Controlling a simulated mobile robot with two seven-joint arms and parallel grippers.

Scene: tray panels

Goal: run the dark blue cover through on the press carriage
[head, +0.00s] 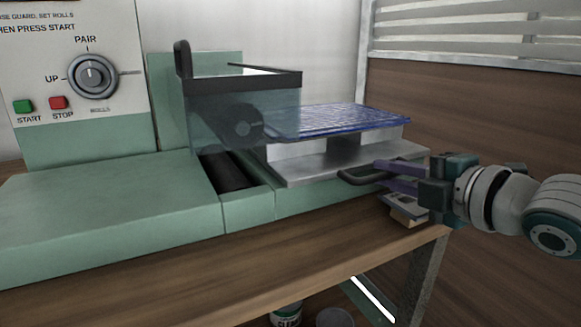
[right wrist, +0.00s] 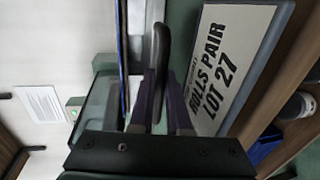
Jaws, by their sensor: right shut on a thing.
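The dark blue cover (head: 345,119) lies flat and ribbed on top of the press carriage (head: 335,160), a light grey plate with raised blocks. The cover's left end reaches the clear guard (head: 225,110), which stands over a dark roll (head: 240,122). A lower dark roll (head: 225,172) shows in the gap of the green bed. My right gripper (head: 378,177) is shut on the carriage's dark handle (head: 350,178) at the front right. The handle also shows between the fingers in the right wrist view (right wrist: 160,50). My left gripper is out of view.
A control panel at left has a knob (head: 93,76) marked UP and PAIR, a green start button (head: 22,106) and a red stop button (head: 58,103). A card (right wrist: 228,65) reads "ROLLS PAIR LOT 27". The wooden bench front (head: 170,270) is clear.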

